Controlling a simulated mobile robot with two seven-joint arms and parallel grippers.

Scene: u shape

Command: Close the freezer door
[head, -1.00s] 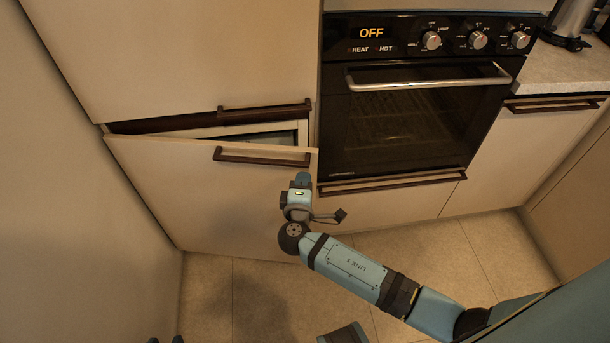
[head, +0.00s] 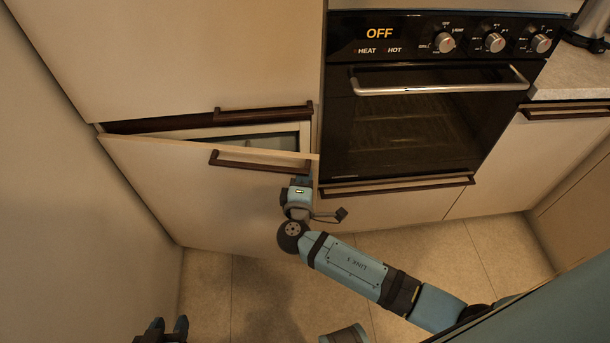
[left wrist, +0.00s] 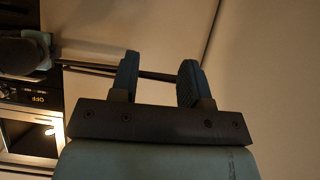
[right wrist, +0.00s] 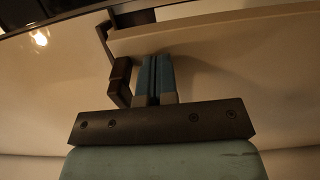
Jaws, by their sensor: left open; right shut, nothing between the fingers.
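The freezer door (head: 190,195) is the pale lower-left panel below the large upper door. It stands ajar, tilted out at its right side, with a gap along its top. Its dark bar handle (head: 260,161) also shows in the right wrist view (right wrist: 122,78). My right gripper (head: 301,181) is shut and empty at the door's right end, just below the handle. In the right wrist view its fingertips (right wrist: 157,60) are beside the handle, near the door's pale edge; contact cannot be told. My left gripper (head: 166,326) is open and empty, low at the bottom left.
The upper door (head: 190,55) with a dark handle (head: 263,111) is shut above the gap. A black oven (head: 420,115) with a metal bar handle stands to the right. A side wall (head: 60,190) bounds the left. Tiled floor (head: 400,250) is free below.

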